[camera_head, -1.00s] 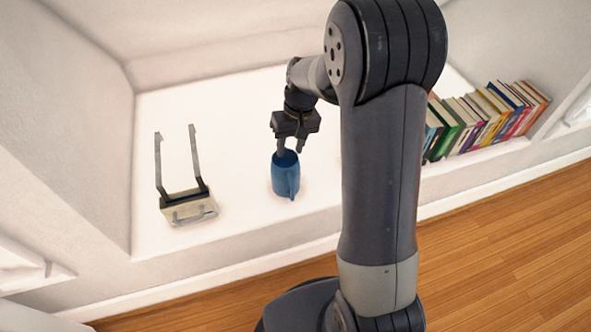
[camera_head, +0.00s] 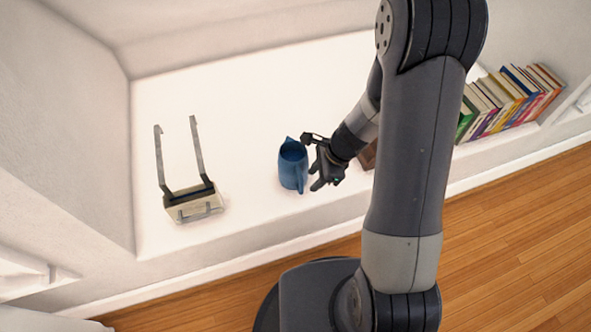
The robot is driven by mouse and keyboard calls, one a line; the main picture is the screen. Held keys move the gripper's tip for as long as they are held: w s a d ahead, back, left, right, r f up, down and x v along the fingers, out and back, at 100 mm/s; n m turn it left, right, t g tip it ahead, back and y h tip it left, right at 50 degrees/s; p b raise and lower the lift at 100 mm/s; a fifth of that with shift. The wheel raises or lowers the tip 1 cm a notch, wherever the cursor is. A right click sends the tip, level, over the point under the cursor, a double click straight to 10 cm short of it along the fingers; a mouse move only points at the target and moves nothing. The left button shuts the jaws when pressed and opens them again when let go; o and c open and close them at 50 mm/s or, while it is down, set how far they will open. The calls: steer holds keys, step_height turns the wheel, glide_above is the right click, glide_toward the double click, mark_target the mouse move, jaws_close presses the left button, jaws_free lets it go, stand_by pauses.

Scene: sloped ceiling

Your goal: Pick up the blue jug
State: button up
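The blue jug (camera_head: 291,168) stands upright on the white ledge (camera_head: 245,213), near the middle of the view. Its open top faces up, and its handle is on the near right side. My gripper (camera_head: 308,160) is just to the right of the jug, pointing left toward it. Its fingers look spread, one near the jug's rim and one lower by the handle side. I cannot tell whether a finger touches the jug. Nothing shows between the fingers.
A pale box-like object with two upright dark bars (camera_head: 193,203) stands on the ledge to the left. A row of books (camera_head: 508,100) leans at the right. A brown object (camera_head: 369,156) is partly hidden behind my arm. The ledge behind the jug is clear.

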steer(key=b+x, duration=0.2)
steer(key=x, duration=0.4)
steer(key=shift+a+f, duration=0.25)
steer(key=shift+a, duration=0.05)
jaws_close()
stand_by(1.2)
